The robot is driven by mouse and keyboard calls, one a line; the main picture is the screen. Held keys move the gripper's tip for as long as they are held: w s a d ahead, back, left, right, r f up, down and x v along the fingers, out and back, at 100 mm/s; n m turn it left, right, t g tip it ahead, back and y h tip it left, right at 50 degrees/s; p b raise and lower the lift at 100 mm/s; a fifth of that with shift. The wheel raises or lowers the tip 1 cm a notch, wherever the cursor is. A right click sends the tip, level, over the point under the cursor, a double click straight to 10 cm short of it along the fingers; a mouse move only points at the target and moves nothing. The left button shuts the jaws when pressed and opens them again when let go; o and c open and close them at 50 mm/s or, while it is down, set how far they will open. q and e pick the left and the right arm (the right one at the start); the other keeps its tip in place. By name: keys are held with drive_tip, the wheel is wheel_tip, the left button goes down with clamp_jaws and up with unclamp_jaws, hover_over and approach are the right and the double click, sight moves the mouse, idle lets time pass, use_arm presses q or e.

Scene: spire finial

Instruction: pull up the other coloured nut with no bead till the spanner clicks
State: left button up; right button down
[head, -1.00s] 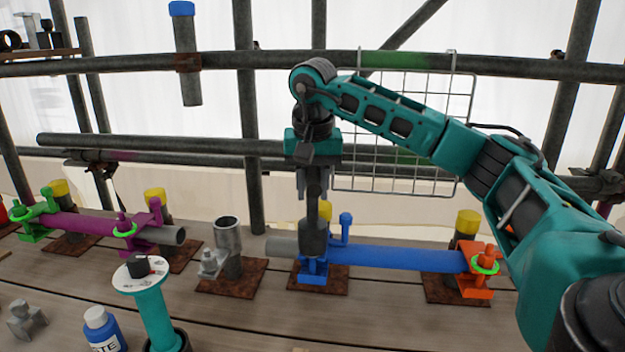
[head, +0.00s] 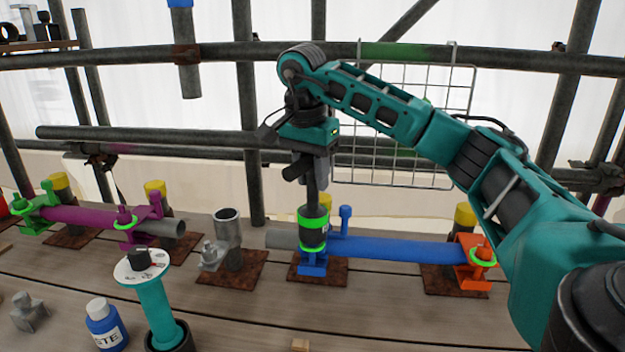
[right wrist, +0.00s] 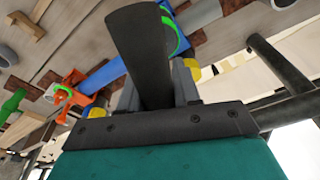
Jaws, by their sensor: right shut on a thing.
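My right gripper (head: 312,172) is shut on a dark upright spanner (head: 313,200). The spanner's lower end stands over the blue coupler (head: 312,268), at the left end of the blue tube (head: 400,250). Bright green bands show around the spanner's lower end. The nut beneath is hidden. In the right wrist view the dark spanner (right wrist: 142,50) fills the space between the fingers, with a green ring (right wrist: 172,32) behind it. The orange coupler (head: 474,270), purple coupler (head: 143,228) and green coupler (head: 32,222) each show a green ring at the nut. My left gripper is not in view.
A grey cup-like tube on a rusty base plate (head: 235,275) stands left of the spanner. A teal post (head: 158,310) with a white disc and a blue-labelled bottle (head: 105,325) stand in front. Wire mesh (head: 400,170) and scaffold tubes are behind.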

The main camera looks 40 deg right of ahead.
drive_tip(key=shift+r, duration=3.05)
